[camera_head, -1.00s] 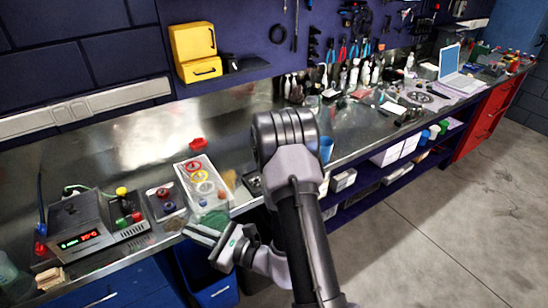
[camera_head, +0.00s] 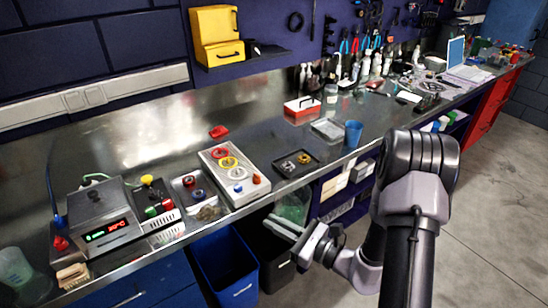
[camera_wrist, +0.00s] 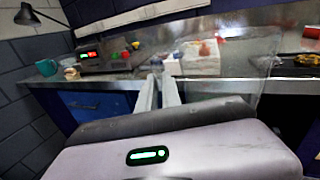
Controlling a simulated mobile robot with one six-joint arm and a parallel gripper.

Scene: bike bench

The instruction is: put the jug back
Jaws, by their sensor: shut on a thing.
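The jug (camera_head: 292,207) is clear with a greenish tint and hard to make out. It is held in front of the bench's front edge, above the dark bin. My gripper (camera_head: 284,228) is shut on it, with the arm reaching in from the lower right. In the wrist view the fingers (camera_wrist: 158,92) point toward the bench, and the jug's clear wall (camera_wrist: 232,70) shows faintly to their right. Its outline and any handle are not clear there.
A blue bin (camera_head: 224,268) and a dark bin (camera_head: 277,264) stand below the bench edge. On the metal bench are a control box (camera_head: 105,220), a white board with rings (camera_head: 232,178), a dark tray (camera_head: 295,164) and a blue cup (camera_head: 353,133). Bare bench shows behind them.

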